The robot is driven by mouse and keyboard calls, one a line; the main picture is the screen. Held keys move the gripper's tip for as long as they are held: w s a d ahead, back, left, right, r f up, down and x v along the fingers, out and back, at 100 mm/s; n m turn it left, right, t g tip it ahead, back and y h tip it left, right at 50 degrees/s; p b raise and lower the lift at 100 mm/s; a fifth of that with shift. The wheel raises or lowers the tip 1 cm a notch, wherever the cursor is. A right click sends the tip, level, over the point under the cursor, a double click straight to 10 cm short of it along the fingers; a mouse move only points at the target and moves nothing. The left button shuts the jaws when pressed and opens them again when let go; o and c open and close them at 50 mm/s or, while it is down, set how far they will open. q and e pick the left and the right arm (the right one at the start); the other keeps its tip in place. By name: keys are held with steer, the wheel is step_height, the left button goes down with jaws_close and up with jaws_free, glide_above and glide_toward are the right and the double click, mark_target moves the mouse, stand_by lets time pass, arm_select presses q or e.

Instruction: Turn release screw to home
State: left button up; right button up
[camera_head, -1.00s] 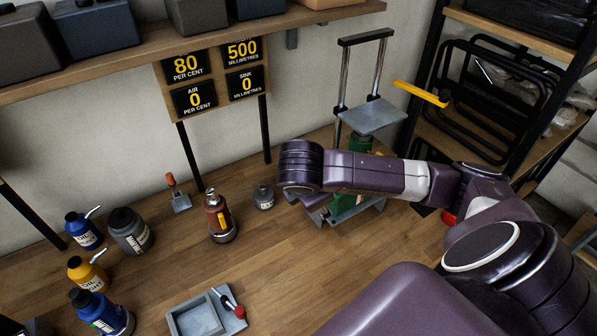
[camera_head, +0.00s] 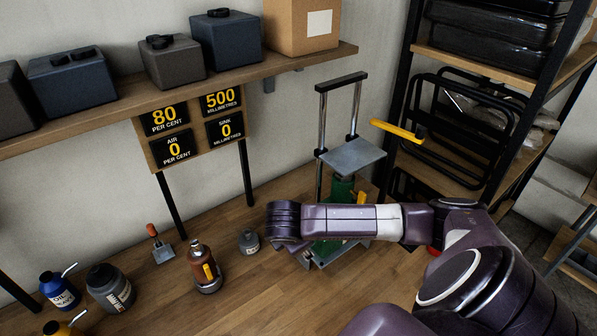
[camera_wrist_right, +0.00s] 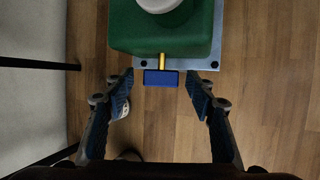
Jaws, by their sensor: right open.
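The release screw shows in the right wrist view as a blue crossbar (camera_wrist_right: 161,78) on a short brass stem (camera_wrist_right: 162,61), at the near side of the green jack body (camera_wrist_right: 161,32). My right gripper (camera_wrist_right: 160,86) is open, with one finger on each side of the blue crossbar and a gap to both. It holds nothing. In the head view, the jack (camera_head: 342,190) stands under a steel frame with a grey plate (camera_head: 352,156). My right forearm hides its lower part, the screw and the right gripper. My left gripper is not in view.
A sign board (camera_head: 192,133) reads 80 per cent, 500 millimetres, air 0, sink 0. A yellow handle (camera_head: 397,131) juts right of the frame. A brown bottle (camera_head: 204,268) and small grey bottle (camera_head: 249,241) stand left of my arm. Clear bench lies in front.

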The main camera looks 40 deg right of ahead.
steer(key=shift+s, duration=0.1)
steer(key=shift+c, duration=0.8)
steer(key=c, duration=1)
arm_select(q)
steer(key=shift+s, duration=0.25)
